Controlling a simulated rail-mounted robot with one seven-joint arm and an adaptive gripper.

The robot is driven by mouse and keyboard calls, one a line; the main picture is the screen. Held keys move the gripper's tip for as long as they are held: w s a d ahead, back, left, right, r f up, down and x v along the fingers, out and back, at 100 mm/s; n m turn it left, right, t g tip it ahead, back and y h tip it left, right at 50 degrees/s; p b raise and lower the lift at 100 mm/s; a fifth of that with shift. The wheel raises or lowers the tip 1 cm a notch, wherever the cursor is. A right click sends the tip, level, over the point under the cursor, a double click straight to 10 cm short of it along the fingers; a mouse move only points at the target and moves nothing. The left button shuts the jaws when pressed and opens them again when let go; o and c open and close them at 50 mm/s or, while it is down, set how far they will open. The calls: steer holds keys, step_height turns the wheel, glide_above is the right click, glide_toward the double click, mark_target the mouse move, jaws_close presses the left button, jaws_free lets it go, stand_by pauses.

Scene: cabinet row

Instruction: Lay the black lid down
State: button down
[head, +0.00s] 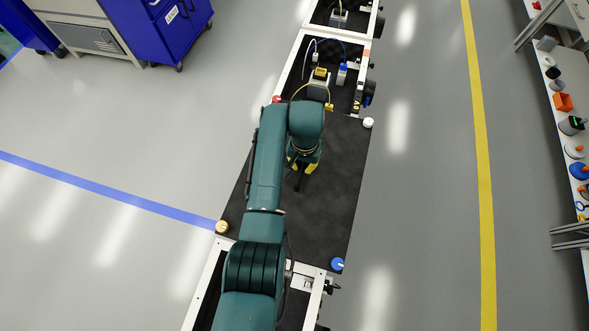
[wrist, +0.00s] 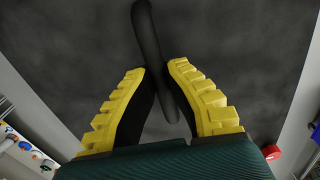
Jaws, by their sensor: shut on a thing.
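My gripper (wrist: 160,72) has yellow padded fingers, closed on the black lid (wrist: 148,35). In the wrist view the lid shows as a narrow dark strip, edge-on, running between the fingers and out past their tips. In the head view my gripper (head: 304,166) is over the black platform top (head: 325,215), and a small dark part of the lid (head: 298,184) shows below the fingers. The lid looks tilted up on its edge rather than flat. I cannot tell whether it touches the dark surface.
The platform has a red knob (head: 277,99), a white knob (head: 368,122), a yellow knob (head: 222,226) and a blue knob (head: 337,264) at its corners. Its surface around my gripper looks clear. Behind it is a frame with cables and small devices (head: 320,74). A shelf of parts stands far right.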

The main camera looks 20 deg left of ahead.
steer(key=w+a+f+b, duration=0.2)
steer(key=a+b, duration=0.1)
steer(key=shift+f, duration=0.1)
steer(key=shift+w+a+b, duration=0.15)
steer(key=shift+a+b, duration=0.15)
steer(key=shift+b, duration=0.2)
steer(key=shift+w+a+r, duration=0.1)
steer(key=shift+a+r, duration=0.05)
steer(key=shift+r, duration=0.1)
steer(key=shift+r+p, duration=0.15)
steer(key=shift+p, duration=0.3)
step_height(320, 180, down, 8)
steer(key=b, duration=0.6)
steer(key=shift+r, duration=0.2)
steer(key=shift+f+b, duration=0.4)
